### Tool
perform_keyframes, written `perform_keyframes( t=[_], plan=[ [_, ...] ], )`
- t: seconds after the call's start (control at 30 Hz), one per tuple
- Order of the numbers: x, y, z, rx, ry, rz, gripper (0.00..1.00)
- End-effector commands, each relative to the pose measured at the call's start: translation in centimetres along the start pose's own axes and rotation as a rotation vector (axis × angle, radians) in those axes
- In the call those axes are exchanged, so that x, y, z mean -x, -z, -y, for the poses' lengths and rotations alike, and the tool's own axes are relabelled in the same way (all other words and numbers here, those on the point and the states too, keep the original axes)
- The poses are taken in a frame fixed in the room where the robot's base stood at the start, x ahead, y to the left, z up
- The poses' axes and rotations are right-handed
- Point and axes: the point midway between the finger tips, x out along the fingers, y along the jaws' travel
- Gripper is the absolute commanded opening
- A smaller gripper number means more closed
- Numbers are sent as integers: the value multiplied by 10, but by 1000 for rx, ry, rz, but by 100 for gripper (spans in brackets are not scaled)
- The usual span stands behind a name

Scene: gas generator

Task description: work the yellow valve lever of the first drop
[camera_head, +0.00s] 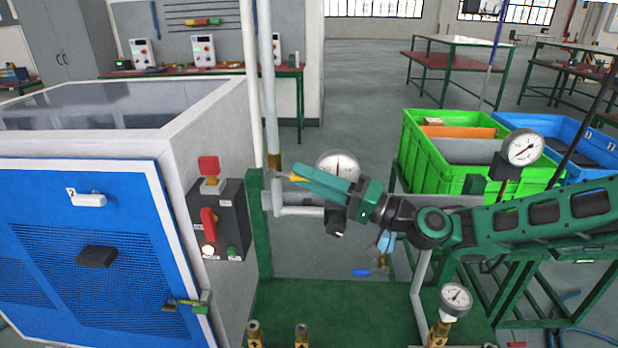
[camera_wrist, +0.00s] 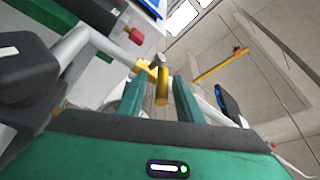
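The yellow valve lever (camera_wrist: 162,88) shows in the wrist view between my two green fingers, with visible space on both sides. My gripper (camera_wrist: 159,80) is open around it; I cannot tell whether either finger touches it. In the head view my gripper (camera_head: 303,173) reaches left toward the upright pipe, and a small yellow piece (camera_head: 297,178) shows at its fingertips. Most of the lever and its valve body are hidden there by the gripper.
A pressure gauge (camera_head: 338,166) stands just behind my gripper. A blue-fronted cabinet (camera_head: 88,250) with a red-switch control box (camera_head: 222,222) is at left. A blue-handled valve (camera_head: 363,272) hangs lower. Brass fittings (camera_head: 301,335) and another gauge (camera_head: 456,298) are in front. A green crate (camera_head: 430,160) stands behind at right.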

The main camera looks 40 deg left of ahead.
Motion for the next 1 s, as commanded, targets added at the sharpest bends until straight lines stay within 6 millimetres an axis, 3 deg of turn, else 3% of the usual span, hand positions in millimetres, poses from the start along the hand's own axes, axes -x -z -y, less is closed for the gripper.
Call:
perform_keyframes(
  t=[0.23,0.7,1.0],
  plan=[
    [12,1,0,-1,0,-1,33],
    [92,0,-1,-2,0,0,33],
    [108,-2,-1,-2,0,1,33]
  ],
)
